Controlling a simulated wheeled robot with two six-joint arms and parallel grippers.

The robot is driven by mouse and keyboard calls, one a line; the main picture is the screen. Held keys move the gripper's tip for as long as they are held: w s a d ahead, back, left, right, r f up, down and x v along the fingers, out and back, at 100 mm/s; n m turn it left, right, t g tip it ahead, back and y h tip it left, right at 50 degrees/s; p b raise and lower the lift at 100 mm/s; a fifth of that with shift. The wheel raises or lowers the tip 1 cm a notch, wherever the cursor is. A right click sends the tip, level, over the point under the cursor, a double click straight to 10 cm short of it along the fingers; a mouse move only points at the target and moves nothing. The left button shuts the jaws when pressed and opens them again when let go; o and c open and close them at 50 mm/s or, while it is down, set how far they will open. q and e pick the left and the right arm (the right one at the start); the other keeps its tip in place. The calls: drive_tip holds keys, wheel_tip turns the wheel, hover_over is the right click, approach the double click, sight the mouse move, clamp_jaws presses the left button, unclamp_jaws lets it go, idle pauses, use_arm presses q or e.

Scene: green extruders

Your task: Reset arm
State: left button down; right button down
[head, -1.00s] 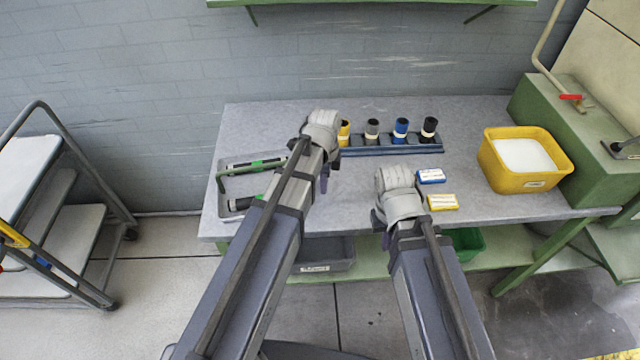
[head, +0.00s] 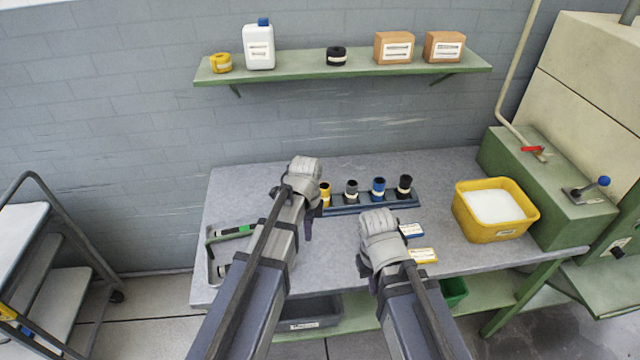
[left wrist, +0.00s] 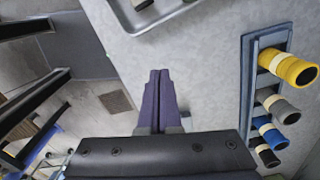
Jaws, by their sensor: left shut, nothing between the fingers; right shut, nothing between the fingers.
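My left gripper (head: 308,228) hangs over the left part of the grey workbench (head: 350,235), mostly hidden by its arm. In the left wrist view its two dark fingers (left wrist: 160,88) are shut together with nothing between them. My right gripper (head: 373,284) is over the front middle of the bench, left of the blue and yellow boxes. It is shut and empty, with its fingers mostly hidden behind its arm.
A metal tray (head: 212,262) lies at the bench's left. A blue box (head: 411,230), yellow box (head: 424,256) and yellow bin (head: 465,222) are at right. A loaded wall shelf (head: 300,72) is above; a trolley (head: 40,270) stands left.

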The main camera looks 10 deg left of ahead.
use_arm(q)
drive_tip(key=s+d+n, duration=0.3)
drive_tip(key=s+n, duration=0.3)
drive_tip(key=s, duration=0.1)
drive_tip(key=s+d+n+y, duration=0.1)
drive_tip(key=s+d+n, duration=0.2)
drive_tip(key=s+n, duration=0.4)
drive_tip(key=shift+s+d+n, duration=0.15)
drive_tip(key=shift+d+n, duration=0.15)
drive_tip(key=shift+d, duration=0.05)
